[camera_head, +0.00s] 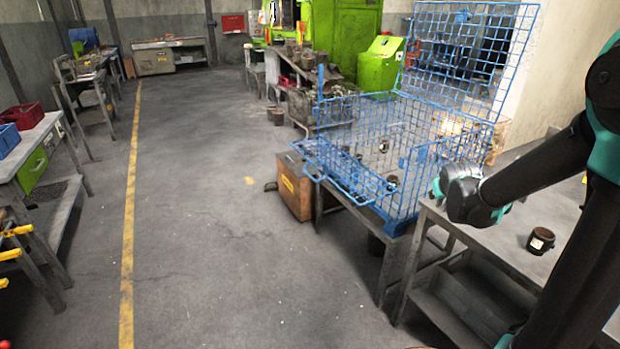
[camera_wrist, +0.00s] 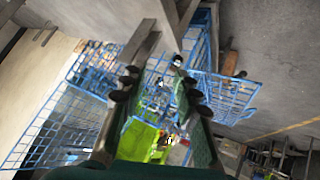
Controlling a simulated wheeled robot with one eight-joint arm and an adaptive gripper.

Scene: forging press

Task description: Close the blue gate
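A blue wire-mesh cage (camera_head: 425,150) stands open on a low table. A large blue mesh panel (camera_head: 455,55) stands raised above its back right side, leaning slightly outward. A lower blue mesh flap (camera_head: 345,172) hangs outward at the cage's left side. I cannot tell which panel is the gate. The wrist view shows the raised panel (camera_wrist: 38,128) at left and the cage's mesh (camera_wrist: 95,62) beyond the fingers. My gripper (camera_wrist: 162,58) is open, with nothing visible between its fingers. In the head view, my teal wrist is right of the cage; the fingers are hidden.
A grey table (camera_head: 550,225) with a dark cup-like part (camera_head: 540,241) stands at right, beside the cage. A brown box (camera_head: 294,187) is on the floor left of the cage. Green machinery (camera_head: 380,65) stands behind.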

